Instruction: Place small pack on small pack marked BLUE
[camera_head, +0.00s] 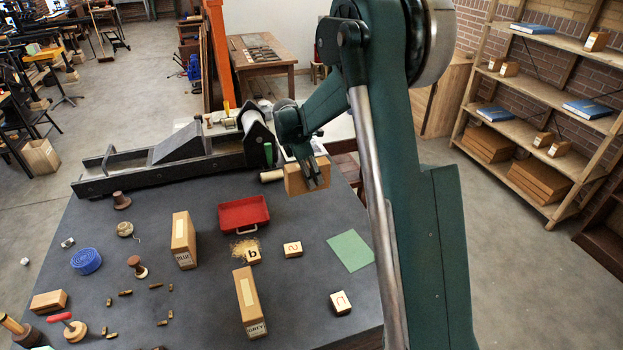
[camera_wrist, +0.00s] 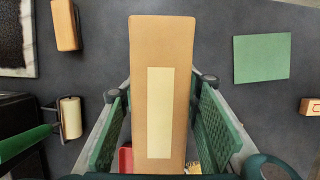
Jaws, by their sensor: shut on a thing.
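My gripper (camera_head: 314,178) is shut on a small tan pack (camera_head: 294,182), held above the back right of the dark table. In the wrist view the held pack (camera_wrist: 165,50) shows a pale blank label between the green finger pads; no lettering on it is visible. The small pack marked BLUE (camera_head: 181,235) stands on the table, left of the red tray, apart from my gripper. A similar pack marked GREY (camera_head: 247,295) stands nearer the front.
A blue round thing (camera_head: 87,261), spools and small brass pieces lie left. A long press (camera_head: 170,160) lines the back edge. Another tan pack (camera_wrist: 65,25) shows in the wrist view.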

